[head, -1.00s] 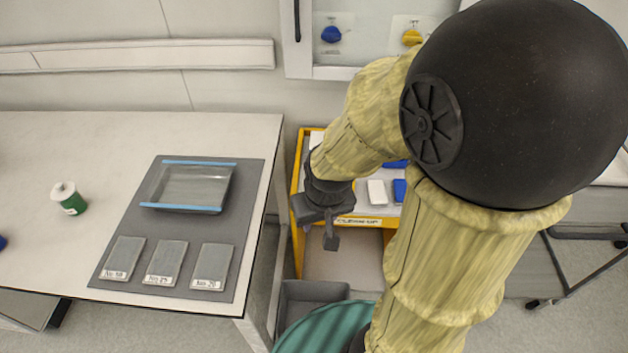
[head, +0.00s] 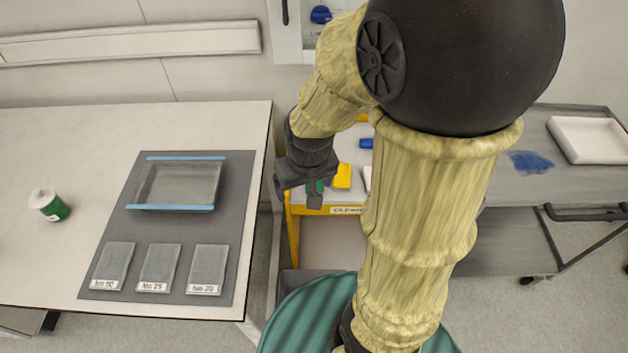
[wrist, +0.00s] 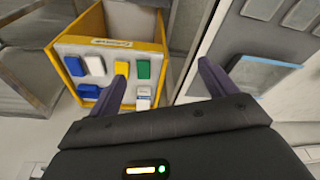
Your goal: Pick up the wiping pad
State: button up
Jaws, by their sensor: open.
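Several small pads lie on the top of a yellow-sided cleaning cart (head: 294,225). The frames do not settle which one is the wiping pad. In the wrist view they include a yellow pad (wrist: 122,68), a green pad (wrist: 143,69), a blue pad (wrist: 74,66), a white-looking pad (wrist: 95,66) and another blue piece (wrist: 88,91). In the head view the yellow pad (head: 342,177) shows just right of my gripper (head: 300,194); my arm hides much of the cart top. My gripper is open and empty, apart from the pads; its fingers also show in the wrist view (wrist: 162,76).
A white table (head: 60,150) on the left holds a grey mat (head: 232,225) with a glass tray (head: 180,185), labelled plates and a green-white container (head: 50,206). On the right, a grey cart bears a blue smear (head: 530,162) and a white tray (head: 575,140).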

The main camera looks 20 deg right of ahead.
jog(key=w+d+f+m+b, duration=0.1)
jog(key=w+d+f, duration=0.3)
jog(key=w, duration=0.4)
jog(key=w+d+f+m+g+b, duration=0.1)
jog(key=w+d+f, duration=0.3)
jog(key=w, duration=0.4)
jog(key=w+d+f+m+g+b, duration=0.1)
jog(key=w+d+f, duration=0.3)
jog(key=w, duration=0.4)
jog(key=shift+d+f+b, duration=0.2)
jog(key=shift+d+b, duration=0.1)
notch_tip(320, 180, down, 12)
jog(key=shift+a+f+p, duration=0.1)
jog(key=shift+p, duration=0.95)
